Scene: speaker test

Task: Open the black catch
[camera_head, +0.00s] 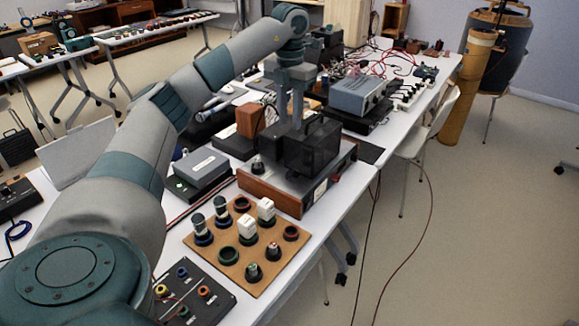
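My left arm comes in from the left and reaches over the table. Its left gripper (291,118) points down at the back of a dark, see-through box (314,147). Two grey fingers show with a narrow gap between them, but their tips are partly hidden by the box and its surroundings. I cannot tell whether they hold anything or touch the box. The box stands on a grey device with a wooden front (270,193). I cannot make out a separate black catch at this size. My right gripper is not in view.
A wooden board (217,268) with several cups and white blocks lies in front of the device. A grey box (202,170) stands left of it. A grey instrument (357,95) and red wires are farther back. Open floor lies to the right, past a white chair (432,128).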

